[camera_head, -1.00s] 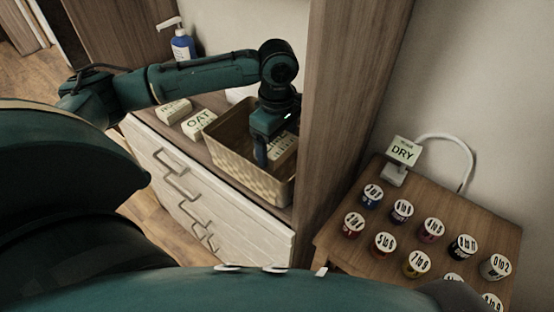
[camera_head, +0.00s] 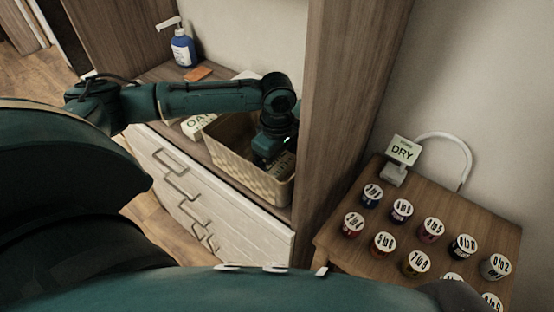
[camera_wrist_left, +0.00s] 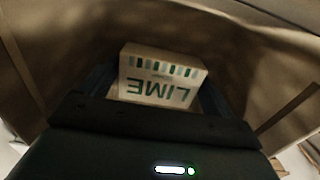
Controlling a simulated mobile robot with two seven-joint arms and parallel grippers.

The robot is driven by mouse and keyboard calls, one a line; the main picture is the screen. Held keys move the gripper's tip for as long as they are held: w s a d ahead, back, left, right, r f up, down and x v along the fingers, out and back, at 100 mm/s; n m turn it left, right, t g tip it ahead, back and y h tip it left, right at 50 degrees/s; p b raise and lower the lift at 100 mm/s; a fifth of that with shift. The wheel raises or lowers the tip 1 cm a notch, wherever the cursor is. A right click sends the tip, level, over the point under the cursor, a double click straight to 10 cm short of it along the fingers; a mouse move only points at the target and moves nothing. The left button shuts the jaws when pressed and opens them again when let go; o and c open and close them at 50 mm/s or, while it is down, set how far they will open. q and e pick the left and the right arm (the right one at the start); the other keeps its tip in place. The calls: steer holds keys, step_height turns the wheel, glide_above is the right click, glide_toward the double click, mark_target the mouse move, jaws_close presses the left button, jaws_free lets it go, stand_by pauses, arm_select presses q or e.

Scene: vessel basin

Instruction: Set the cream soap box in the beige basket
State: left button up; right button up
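A cream box (camera_head: 284,164) marked LIME is inside the beige basket (camera_head: 242,176), low between its walls. In the left wrist view the box (camera_wrist_left: 155,80) sits between the two dark fingers of my left gripper (camera_wrist_left: 155,95), its printed face towards the camera. My left gripper (camera_head: 270,152) reaches down into the basket and is shut on the box. The fingertips are mostly hidden in the head view, and I cannot tell whether the box touches the basket floor. My right gripper is not in view.
Cream boxes (camera_head: 196,126) stand left of the basket, partly behind my left arm. A blue pump bottle (camera_head: 182,48) and an orange-brown bar (camera_head: 198,74) are behind it. A wooden upright (camera_head: 345,110) rises right of the basket. Labelled jars (camera_head: 383,244) stand on the right-hand table.

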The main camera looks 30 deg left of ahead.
mark_target(277, 162)
arm_select(q)
steer(key=shift+o, duration=1.1)
step_height(277, 162, up, 12)
steer(key=shift+r, duration=0.15)
